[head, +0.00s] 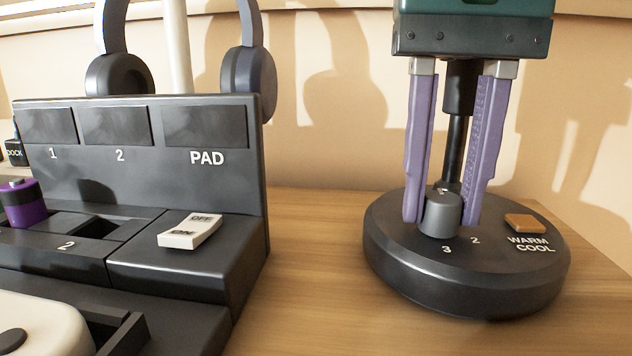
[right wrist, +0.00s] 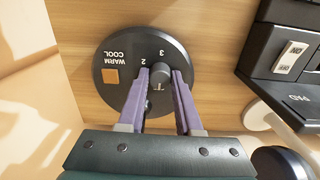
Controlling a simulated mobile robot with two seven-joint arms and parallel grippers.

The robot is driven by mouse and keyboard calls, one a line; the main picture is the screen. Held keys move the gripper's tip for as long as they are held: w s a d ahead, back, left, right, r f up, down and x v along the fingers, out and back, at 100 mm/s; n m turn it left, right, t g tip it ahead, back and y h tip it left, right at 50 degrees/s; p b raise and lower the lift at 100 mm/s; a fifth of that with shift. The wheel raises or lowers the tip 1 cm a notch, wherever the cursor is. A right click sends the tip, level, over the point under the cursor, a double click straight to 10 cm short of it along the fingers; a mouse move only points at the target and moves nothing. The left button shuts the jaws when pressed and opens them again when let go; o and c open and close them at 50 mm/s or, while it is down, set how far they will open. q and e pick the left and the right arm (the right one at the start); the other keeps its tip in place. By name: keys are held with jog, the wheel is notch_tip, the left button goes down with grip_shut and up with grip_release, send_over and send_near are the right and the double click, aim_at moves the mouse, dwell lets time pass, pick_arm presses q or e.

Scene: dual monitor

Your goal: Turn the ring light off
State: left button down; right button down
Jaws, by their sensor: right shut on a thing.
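The round dark base (head: 465,290) of what looks like the ring light stands on the wooden desk; it also shows in the right wrist view (right wrist: 125,50). A grey knob (head: 440,216) rises from its top, with 2 and 3 printed beside it; other marks are partly hidden. My right gripper (head: 440,220) points down, its purple fingers on either side of the knob, shut on it. In the right wrist view the gripper (right wrist: 160,78) also straddles the knob. The knob's exact setting is hard to read. My left gripper is out of view.
An orange WARM/COOL button (head: 521,223) sits on the base, right of the knob. A black dock with a PAD switch (head: 190,231) and a purple-and-grey cylinder (head: 24,207) stands at left, headphones (head: 249,80) behind it. Bare desk (head: 310,260) lies between.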

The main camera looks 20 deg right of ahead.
aim_at(443, 196)
dwell(0.4)
jog(key=c, duration=0.6)
grip_release()
jog(key=shift+o, duration=0.2)
jog(key=shift+r+p, duration=0.4)
jog(key=shift+r, duration=0.1)
notch_tip(443, 196, up, 9)
jog(key=p, duration=0.7)
